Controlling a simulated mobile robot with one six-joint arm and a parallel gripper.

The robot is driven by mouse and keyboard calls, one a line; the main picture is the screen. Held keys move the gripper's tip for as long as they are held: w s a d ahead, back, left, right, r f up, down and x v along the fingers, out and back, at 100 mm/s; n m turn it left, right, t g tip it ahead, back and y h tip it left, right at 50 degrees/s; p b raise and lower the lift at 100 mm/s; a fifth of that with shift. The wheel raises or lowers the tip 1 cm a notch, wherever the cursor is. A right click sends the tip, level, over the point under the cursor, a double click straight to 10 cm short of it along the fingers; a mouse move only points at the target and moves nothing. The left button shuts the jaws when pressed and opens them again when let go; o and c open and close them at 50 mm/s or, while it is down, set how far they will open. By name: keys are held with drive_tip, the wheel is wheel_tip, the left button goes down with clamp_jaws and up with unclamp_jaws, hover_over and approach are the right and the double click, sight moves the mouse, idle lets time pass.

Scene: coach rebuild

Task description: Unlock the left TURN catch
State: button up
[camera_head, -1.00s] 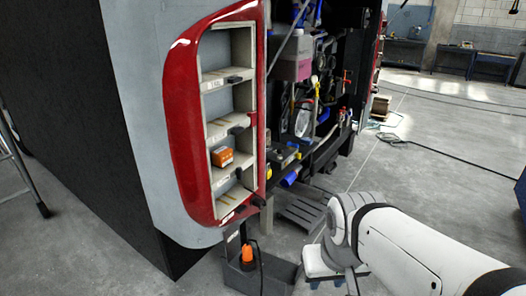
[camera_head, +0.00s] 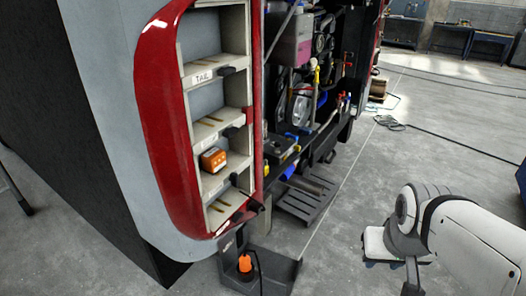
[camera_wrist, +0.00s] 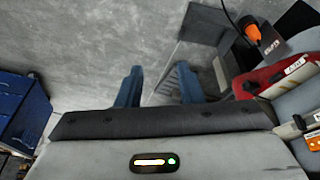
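A red-framed tail lamp housing (camera_head: 168,120) with open pale compartments stands at the corner of the coach in the head view. Small dark catches sit along its inner right edge, at an upper divider (camera_head: 227,71), a middle divider (camera_head: 235,132) and near the bottom (camera_head: 256,206). One label reads TAIL (camera_head: 203,78); I cannot read TURN or tell which catch is the left TURN one. The housing's red end (camera_wrist: 262,78) also shows at the right of the wrist view. My gripper (camera_wrist: 160,88) is open and empty, its blue fingers apart over bare floor, away from the housing.
An orange box (camera_head: 214,160) rests in a lower compartment. A dark stand (camera_head: 275,268) with an orange plug-like item (camera_head: 245,263) is on the floor below. A dark pallet (camera_head: 308,197) lies beside the open engine bay.

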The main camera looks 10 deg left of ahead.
drive_tip(key=w+a+n+t, duration=0.15)
drive_tip(key=w+t, duration=0.25)
drive_tip(key=w, duration=1)
drive_tip(key=w+a+f+n+t+y, duration=0.2)
drive_tip(key=w+a+n+t+y, duration=0.25)
drive_tip(key=w+a, duration=0.5)
drive_tip(key=n+g+y+b, duration=0.1)
drive_tip(key=n+g+y, duration=0.5)
drive_tip(key=y, duration=0.6)
approach(234, 180)
drive_tip(key=w+n, duration=0.1)
drive_tip(key=p+x, duration=0.1)
drive_tip(key=x, duration=0.7)
drive_tip(key=shift+a+t, duration=0.25)
drive_tip(key=shift+t, duration=0.1)
drive_tip(key=shift+w+y, duration=0.1)
drive_tip(key=shift+y, duration=0.15)
